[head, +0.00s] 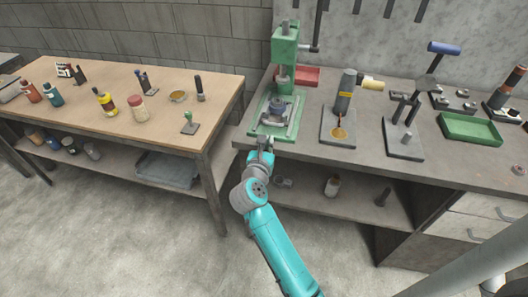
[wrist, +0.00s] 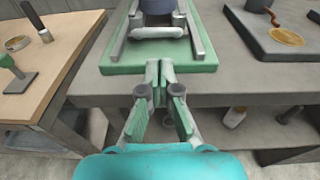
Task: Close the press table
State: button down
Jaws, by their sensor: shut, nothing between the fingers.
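The green press (head: 284,62) stands on the grey bench at the back centre in the head view. Its sliding table (head: 275,116) sits on a green base, with grey rails and a dark round part on it. In the wrist view the green base (wrist: 112,66) and a grey cross handle (wrist: 158,32) at the front of the table show ahead. My gripper (head: 264,147) is at the front edge of the base. In the wrist view my gripper (wrist: 158,68) is shut with its fingertips together and empty, in front of the base. Whether it touches the base I cannot tell.
Right of the press are a tool stand (head: 338,127), a black-based stand (head: 403,143) and a green tray (head: 470,130).

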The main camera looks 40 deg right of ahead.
aim_at(277, 120)
jog(key=shift+w+d+r, duration=0.15)
jog(key=shift+w+d, duration=0.6)
jog(key=shift+d, duration=0.2)
jog(key=shift+w+d+r, duration=0.15)
jog(key=shift+w+d, duration=0.6)
jog(key=shift+d, duration=0.15)
jog(key=shift+d, duration=0.15)
jog(key=x, duration=0.5)
jog(key=r+x, duration=0.1)
jog(key=x, duration=0.2)
jog(key=shift+d, duration=0.1)
